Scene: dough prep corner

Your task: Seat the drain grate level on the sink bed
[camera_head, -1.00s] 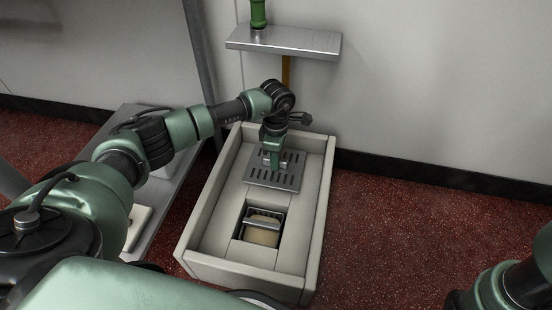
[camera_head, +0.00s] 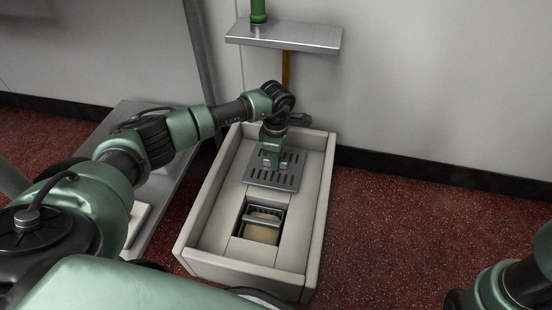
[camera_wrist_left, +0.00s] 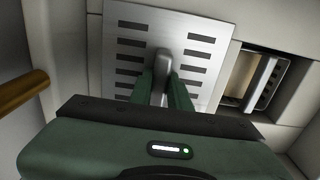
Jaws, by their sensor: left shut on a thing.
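The drain grate (camera_head: 284,181) is a square grey metal plate with rows of dark slots. It lies over the middle-back of the sink bed (camera_head: 229,202), a pale rectangular trough with raised walls. My left gripper (camera_head: 271,163) is above the grate, shut on its upright knob. In the left wrist view the grate (camera_wrist_left: 205,60) shows with the knob (camera_wrist_left: 163,62) between the fingers. It looks about level, but I cannot tell whether its underside touches the bed. My right gripper is out of view.
A dark square opening with a small metal basket (camera_head: 262,217) is in the bed in front of the grate. A metal shelf (camera_head: 290,38) with a green bottle (camera_head: 258,12) is on the wall behind. A low grey bench (camera_head: 160,200) stands at left.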

